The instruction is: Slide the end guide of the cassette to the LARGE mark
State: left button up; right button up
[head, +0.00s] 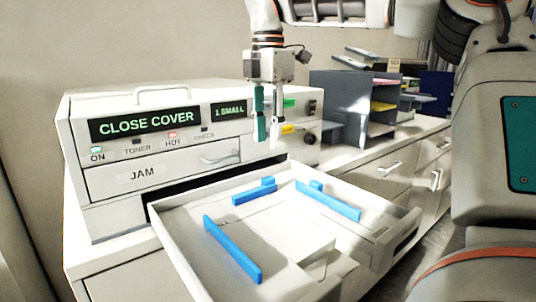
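The cassette (188,264) is an open white drawer pulled out from the machine. Three blue guides stand in it: a long one (232,250) at the front left, another long one (328,201) at the right, and a short one (254,192) at the back. I cannot tell for sure which is the end guide, and no LARGE mark is legible. My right gripper (269,138) points down above the back of the cassette, in front of the machine's face. Its two fingers are apart with nothing seen between them. My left gripper is not in view.
The white machine (125,205) shows "CLOSE COVER" and "1 SMALL" on its displays (146,123). A grey paper sorter (340,97) stands behind at the right on a white cabinet (398,165). The space above the cassette's front is clear.

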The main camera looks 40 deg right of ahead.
notch_tip(320, 180, up, 3)
jog(key=shift+f, duration=0.2)
jog(key=shift+s+d, duration=0.1)
jog(key=shift+s, duration=0.05)
grip_shut()
jog(key=s+d+f+n+t+p, duration=0.1)
jog(key=s+n+t, duration=0.1)
jog(key=s+n, duration=0.65)
jog(key=n+t+b, duration=0.1)
jog(key=n+t, duration=0.1)
jog(key=n, duration=0.8)
send_near(273, 191)
jog(key=shift+m, duration=0.25)
jog(key=f, duration=0.1)
jog(key=s+f, duration=0.1)
jog(key=f, duration=0.1)
jog(key=s+f, duration=0.1)
jog(key=f, duration=0.1)
jog(key=shift+s+a, duration=0.2)
jog(key=shift+a, duration=0.2)
jog(key=w, duration=0.3)
jog(key=shift+d+f+h, duration=0.1)
jog(key=shift+d+h, duration=0.1)
jog(key=shift+h, duration=0.1)
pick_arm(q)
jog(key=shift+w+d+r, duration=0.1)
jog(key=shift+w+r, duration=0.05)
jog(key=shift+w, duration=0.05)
pick_arm(e)
jog(key=shift+w, duration=0.55)
